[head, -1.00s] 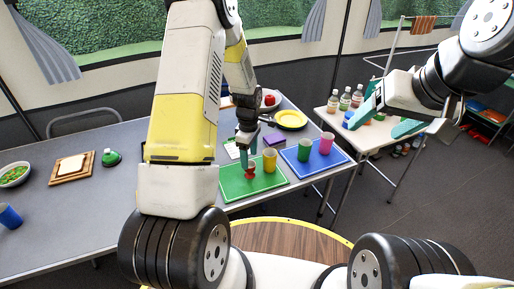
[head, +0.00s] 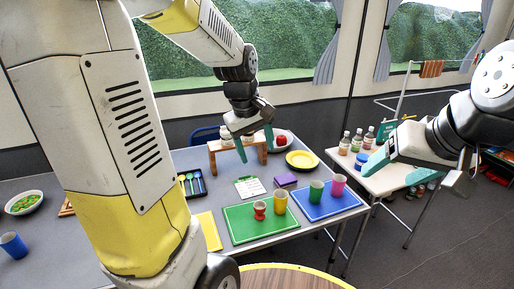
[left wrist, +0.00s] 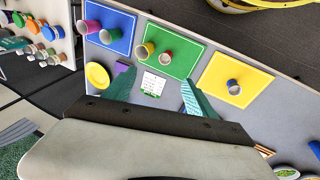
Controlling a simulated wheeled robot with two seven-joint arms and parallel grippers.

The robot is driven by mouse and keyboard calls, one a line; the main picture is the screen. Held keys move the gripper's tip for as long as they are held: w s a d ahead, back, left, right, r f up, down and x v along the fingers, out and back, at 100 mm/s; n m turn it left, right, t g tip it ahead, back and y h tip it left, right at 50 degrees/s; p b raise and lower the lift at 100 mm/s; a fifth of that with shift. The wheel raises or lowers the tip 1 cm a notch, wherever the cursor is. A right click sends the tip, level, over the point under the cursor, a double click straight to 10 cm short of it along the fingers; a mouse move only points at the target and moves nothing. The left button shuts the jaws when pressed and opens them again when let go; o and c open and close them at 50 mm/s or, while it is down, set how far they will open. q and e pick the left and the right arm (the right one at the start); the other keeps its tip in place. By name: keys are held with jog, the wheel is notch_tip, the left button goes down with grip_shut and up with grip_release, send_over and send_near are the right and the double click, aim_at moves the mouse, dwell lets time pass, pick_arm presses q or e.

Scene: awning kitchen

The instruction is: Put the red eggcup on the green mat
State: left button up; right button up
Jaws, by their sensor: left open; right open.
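The red eggcup (head: 260,210) stands upright on the green mat (head: 240,228), next to a yellow cup (head: 281,202). In the left wrist view the red eggcup (left wrist: 165,58) and green mat (left wrist: 183,65) show beyond my fingers. My left gripper (head: 257,154) is open and empty, raised above the table behind the mat and clear of the eggcup. My right gripper (head: 408,176) is open and empty, near the side table at the right.
A blue mat (head: 330,209) with a green cup (head: 316,191) and a pink cup (head: 338,185) lies right of the green mat. A yellow mat (left wrist: 232,66) holds a blue cup (left wrist: 234,87). A wooden stand (head: 213,160), yellow plate (head: 301,160) and bottles on a side table (head: 385,182) are behind.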

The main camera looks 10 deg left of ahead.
pick_arm(q)
jog(key=s+r+m+t, duration=0.1)
jog(key=s+r+m, duration=0.3)
jog(key=s, duration=0.3)
jog(key=s+d+r+m+t+h, duration=0.1)
jog(key=s+r+m+t, duration=0.1)
jog(key=s, duration=0.5)
jog(key=r+m, duration=0.1)
jog(key=m, duration=0.1)
jog(key=shift+s+r+m, duration=0.3)
jog(key=shift+s+r, duration=0.05)
jog(key=shift+s, duration=0.05)
jog(key=shift+d, duration=0.1)
